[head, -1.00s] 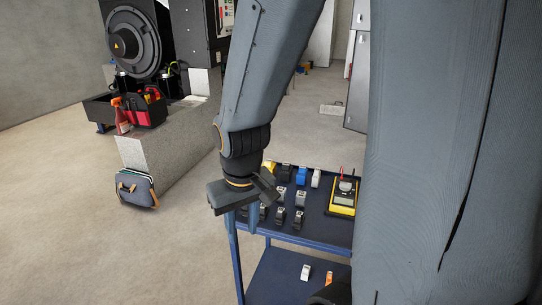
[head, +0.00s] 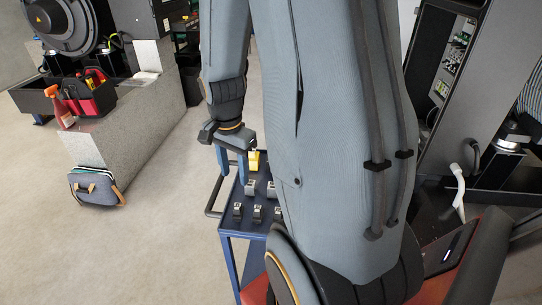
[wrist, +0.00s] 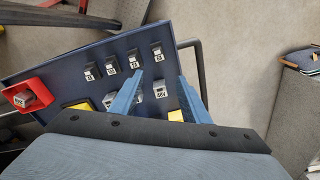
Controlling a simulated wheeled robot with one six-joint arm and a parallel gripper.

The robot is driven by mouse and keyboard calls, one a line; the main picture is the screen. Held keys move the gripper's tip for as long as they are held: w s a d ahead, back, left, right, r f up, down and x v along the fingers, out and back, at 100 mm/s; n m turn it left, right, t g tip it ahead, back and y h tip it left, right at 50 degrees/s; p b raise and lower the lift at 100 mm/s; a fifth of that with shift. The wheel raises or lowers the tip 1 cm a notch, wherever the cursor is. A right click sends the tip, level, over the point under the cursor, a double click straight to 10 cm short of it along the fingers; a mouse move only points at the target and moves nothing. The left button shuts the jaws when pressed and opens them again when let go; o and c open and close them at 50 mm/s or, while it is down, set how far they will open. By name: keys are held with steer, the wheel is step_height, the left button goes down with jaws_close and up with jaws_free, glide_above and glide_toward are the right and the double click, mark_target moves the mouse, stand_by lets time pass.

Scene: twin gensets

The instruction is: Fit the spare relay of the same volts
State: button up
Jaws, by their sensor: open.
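Several small relays stand on the dark blue trolley top (wrist: 60,62). In the wrist view a row of dark relays with pale labels, one of them here (wrist: 157,49), is on the far side. A grey relay marked something like 48V (wrist: 160,91) stands between my fingers' lines of sight. A yellow item (wrist: 177,115) is partly hidden by a finger. A grey relay (wrist: 23,98) sits in a red holder (wrist: 42,92); its label is too small to read surely. My gripper (wrist: 160,75) is open and empty above the trolley; it also shows in the head view (head: 233,176).
In the head view the trolley's rail (head: 214,196) is at its left edge. A red tool bag (head: 92,95) and a blue bag (head: 95,187) are at the left. An open cabinet (head: 450,70) stands at the right. Floor between trolley and blue bag is clear.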

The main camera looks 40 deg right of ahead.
mark_target(272, 185)
steer(key=d+f+m, duration=0.1)
steer(key=d+m, duration=0.3)
steer(key=d+f+m+p, duration=0.1)
steer(key=d+m, duration=0.3)
steer(key=s+d+f+m+p, duration=0.1)
steer(key=d+m, duration=0.3)
steer(key=m, duration=0.1)
steer(key=shift+s+d+g, duration=0.1)
steer(key=shift+d+g, duration=0.05)
steer(key=shift+g, duration=0.25)
steer(key=shift+s+d+f+b, duration=0.1)
steer(key=shift+f+b, duration=1.55)
steer(key=shift+f, duration=0.75)
steer(key=shift+s+d+f+b, duration=0.1)
steer(key=shift+f+b, duration=1.5)
steer(key=shift+f, duration=0.8)
steer(key=c, duration=1.1)
steer(key=shift+o, duration=0.2)
steer(key=shift+r+p, duration=2.65)
steer(key=shift+r, duration=1.4)
